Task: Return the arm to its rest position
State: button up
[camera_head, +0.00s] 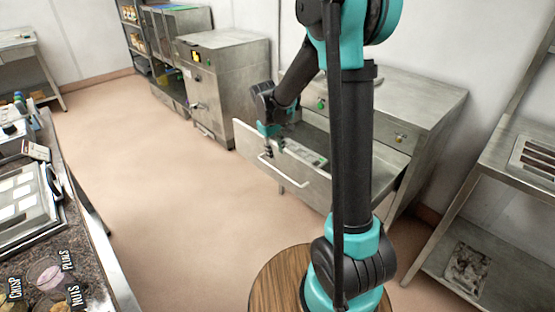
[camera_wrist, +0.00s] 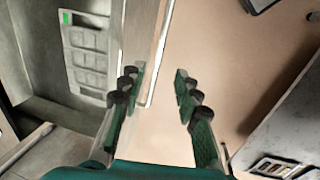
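My gripper (camera_head: 270,146) is at the front of the open steel drawer (camera_head: 305,187), close above its handle (camera_head: 277,172) in the head view. In the wrist view the fingers of my gripper (camera_wrist: 160,85) are spread wide apart, and nothing is held between them. The drawer handle (camera_wrist: 157,58) runs away beyond the left finger; the exact gap to it cannot be told. A grey mould with several compartments (camera_wrist: 88,52) lies inside the drawer, left of the fingers. It also shows in the head view (camera_head: 308,157).
A steel cabinet (camera_head: 222,80) stands left of the drawer unit. A shelf rack (camera_head: 520,165) stands at right, a dark counter (camera_head: 85,235) with bowls at left. A round wooden top (camera_head: 275,285) is in front. Open floor (camera_head: 165,180) lies between counter and drawer.

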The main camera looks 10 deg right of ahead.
jog(key=shift+s+a+r, duration=0.1)
jog(key=shift+r, duration=0.6)
jog(key=s+d+f+m+t+y, duration=0.1)
jog(key=s+d+m, duration=0.2)
jog(key=s, duration=0.9)
jog(key=s+d+f+m+t, duration=0.1)
jog(key=s+d+m, duration=0.3)
jog(key=s, duration=0.7)
jog(key=shift+s+d+f+t+y, duration=0.3)
jog(key=shift+s+d+t+y, duration=0.15)
jog(key=shift+d, duration=0.65)
